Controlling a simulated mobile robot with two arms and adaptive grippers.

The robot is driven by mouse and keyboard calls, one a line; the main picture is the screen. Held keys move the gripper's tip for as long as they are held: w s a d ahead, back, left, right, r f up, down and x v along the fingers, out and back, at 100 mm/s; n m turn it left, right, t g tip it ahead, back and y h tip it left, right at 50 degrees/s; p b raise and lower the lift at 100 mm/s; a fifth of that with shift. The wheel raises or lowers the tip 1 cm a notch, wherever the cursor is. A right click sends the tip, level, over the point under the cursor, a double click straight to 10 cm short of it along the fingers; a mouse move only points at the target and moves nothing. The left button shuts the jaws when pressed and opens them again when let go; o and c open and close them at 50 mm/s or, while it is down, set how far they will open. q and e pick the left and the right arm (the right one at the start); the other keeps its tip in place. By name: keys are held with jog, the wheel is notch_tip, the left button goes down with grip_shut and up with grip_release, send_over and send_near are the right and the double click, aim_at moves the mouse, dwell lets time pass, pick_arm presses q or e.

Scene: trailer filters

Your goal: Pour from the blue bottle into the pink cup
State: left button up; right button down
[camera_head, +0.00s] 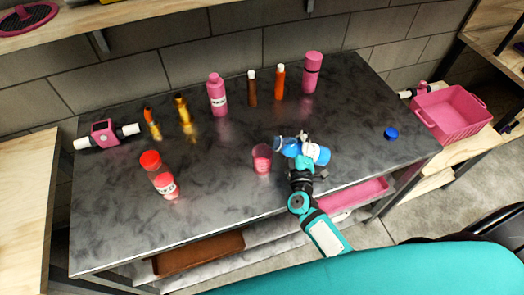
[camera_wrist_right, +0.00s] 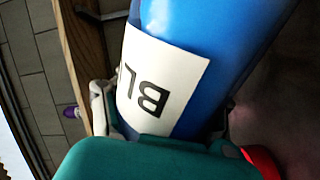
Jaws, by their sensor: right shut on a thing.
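My right gripper (camera_head: 303,165) is shut on the blue bottle (camera_head: 290,147), which has a white label. The bottle is tipped over toward the left, its neck end close to the pink cup (camera_head: 262,155). The cup stands upright on the dark table, just left of the bottle. I cannot tell whether any liquid is flowing. In the right wrist view the blue bottle (camera_wrist_right: 225,50) fills the middle, its label showing part of a word, between the gripper's fingers. My left gripper is not in view.
A blue cap (camera_head: 391,133) lies on the table (camera_head: 225,200) at the right. Pink, brown, orange and yellow bottles stand along the back. A red-capped bottle (camera_head: 164,183) stands at the left front, near a pink device (camera_head: 104,132). A pink basket (camera_head: 450,112) is at the far right.

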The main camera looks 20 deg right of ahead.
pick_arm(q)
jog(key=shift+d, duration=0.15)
pick_arm(e)
jog(key=shift+d, duration=0.25)
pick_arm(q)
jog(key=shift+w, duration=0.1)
pick_arm(e)
jog(key=shift+a+n, duration=0.2)
jog(key=shift+n, duration=0.1)
jog(key=shift+d, duration=0.2)
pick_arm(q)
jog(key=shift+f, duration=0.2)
pick_arm(e)
jog(key=shift+a, duration=0.15)
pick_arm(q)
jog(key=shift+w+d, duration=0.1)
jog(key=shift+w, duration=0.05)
pick_arm(e)
jog(key=shift+d+n, duration=0.2)
jog(key=shift+n, duration=0.2)
pick_arm(q)
jog(key=shift+b, duration=0.3)
pick_arm(e)
jog(key=shift+a, duration=0.2)
jog(key=shift+d, duration=0.1)
